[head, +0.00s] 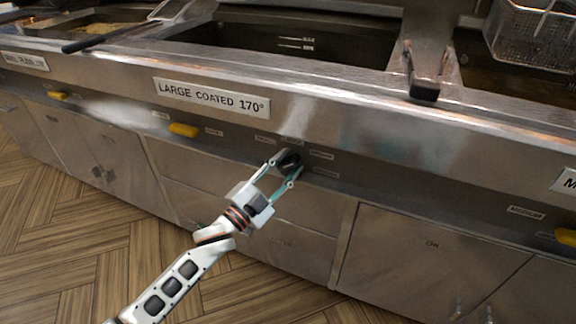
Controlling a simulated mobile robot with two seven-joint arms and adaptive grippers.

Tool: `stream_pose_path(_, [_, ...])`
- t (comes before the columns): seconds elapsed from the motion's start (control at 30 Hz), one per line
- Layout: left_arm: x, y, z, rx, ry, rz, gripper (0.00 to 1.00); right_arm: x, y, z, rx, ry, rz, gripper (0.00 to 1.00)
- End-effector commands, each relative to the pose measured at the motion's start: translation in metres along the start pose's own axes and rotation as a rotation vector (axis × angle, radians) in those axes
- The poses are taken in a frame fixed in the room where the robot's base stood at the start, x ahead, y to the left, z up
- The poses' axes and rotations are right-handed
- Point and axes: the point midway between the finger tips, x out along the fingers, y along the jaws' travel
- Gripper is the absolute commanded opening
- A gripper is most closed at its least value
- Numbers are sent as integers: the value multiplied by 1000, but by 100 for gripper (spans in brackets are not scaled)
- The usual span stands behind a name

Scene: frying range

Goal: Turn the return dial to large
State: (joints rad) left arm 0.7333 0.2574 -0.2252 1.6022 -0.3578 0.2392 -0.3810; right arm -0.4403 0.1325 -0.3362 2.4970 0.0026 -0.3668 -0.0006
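The return dial (289,162) is a dark round knob on the steel front panel, below the counter edge and right of the "LARGE COATED 170°" sign (211,97). Small labels surround it, too small to read. My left gripper (287,166) reaches up to the dial from the lower left. Its two pale green fingers lie on either side of the dial, one at the upper left and one at the lower right. I cannot tell whether they press on it. The dial's pointing direction is not clear. My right gripper is not in view.
A yellow handle (183,130) sticks out left of the dial; others show at far left (57,95) and far right (566,236). Fryer vats (290,40) and a wire basket (535,35) are above. Cabinet doors (425,262) are below, with open wooden floor (60,240) in front.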

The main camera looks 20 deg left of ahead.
Motion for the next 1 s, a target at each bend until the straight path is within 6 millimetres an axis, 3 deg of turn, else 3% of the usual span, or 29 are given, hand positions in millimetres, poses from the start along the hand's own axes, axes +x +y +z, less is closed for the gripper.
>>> stream_pose_path(0.23, [1,0,0,-1,0,0,32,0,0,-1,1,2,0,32])
stream_pose_path(0.37, [0,0,0,-1,0,0,0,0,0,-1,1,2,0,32])
stream_pose_path(0.73, [0,0,0,-27,-1,-11,0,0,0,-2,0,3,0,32])
stream_pose_path(1.0, [1,0,-1,-164,-1,-68,0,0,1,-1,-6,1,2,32])
